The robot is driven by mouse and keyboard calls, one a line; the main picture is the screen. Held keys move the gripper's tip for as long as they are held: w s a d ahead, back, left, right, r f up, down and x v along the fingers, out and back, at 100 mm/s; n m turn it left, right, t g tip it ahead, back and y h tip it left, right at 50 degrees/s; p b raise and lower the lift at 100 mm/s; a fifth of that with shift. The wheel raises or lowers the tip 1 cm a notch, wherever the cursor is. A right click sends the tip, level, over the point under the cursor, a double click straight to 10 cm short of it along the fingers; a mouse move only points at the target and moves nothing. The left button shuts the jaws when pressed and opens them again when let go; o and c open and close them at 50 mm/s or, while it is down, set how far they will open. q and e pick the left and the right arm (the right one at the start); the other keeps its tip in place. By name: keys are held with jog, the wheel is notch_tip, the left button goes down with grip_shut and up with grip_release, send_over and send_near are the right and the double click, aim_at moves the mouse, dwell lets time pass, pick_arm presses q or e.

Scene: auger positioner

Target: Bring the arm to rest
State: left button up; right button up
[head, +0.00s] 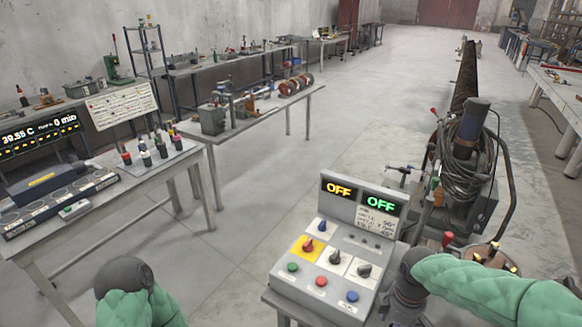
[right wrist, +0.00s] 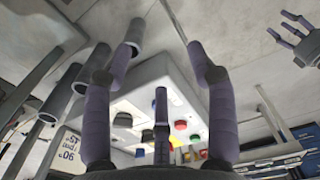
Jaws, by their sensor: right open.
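The control box (head: 281,279) stands on a small table at the lower middle of the head view. Both of its displays (head: 359,197) read OFF. It has a red knob on a yellow plate (head: 308,245), dark knobs and coloured buttons. My right gripper (head: 405,297) hangs just right of the box, partly hidden by its own arm. In the right wrist view, its fingers (right wrist: 163,58) are spread and empty, with the box (right wrist: 180,80) behind them. My left arm (head: 137,300) is at the lower left. My left gripper (right wrist: 289,27) shows small in the right wrist view, fingers apart.
The auger machine (head: 466,150) with coiled cable stands behind my right arm. A table (head: 95,200) at left holds a temperature display (head: 40,135) and coloured knobs. Workbenches (head: 250,115) line the wall. The floor (head: 345,90) in the middle is clear.

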jog(key=s+a+f+m+y, duration=0.1)
jog(key=s+a+f+m, duration=0.2)
jog(key=f, duration=0.6)
jog(key=s+a+f+m+y, duration=0.1)
jog(key=s+a+f+m, duration=0.3)
jog(key=f, duration=0.6)
jog(key=s+a+f+m+y, duration=0.2)
jog(key=s+a+f+m, duration=0.1)
jog(key=a+f+m, duration=0.3)
notch_tip(320, 180, down, 4)
jog(key=shift+s+a+f+m, duration=0.2)
jog(key=shift+s+a+m, duration=0.2)
jog(key=shift+a, duration=0.8)
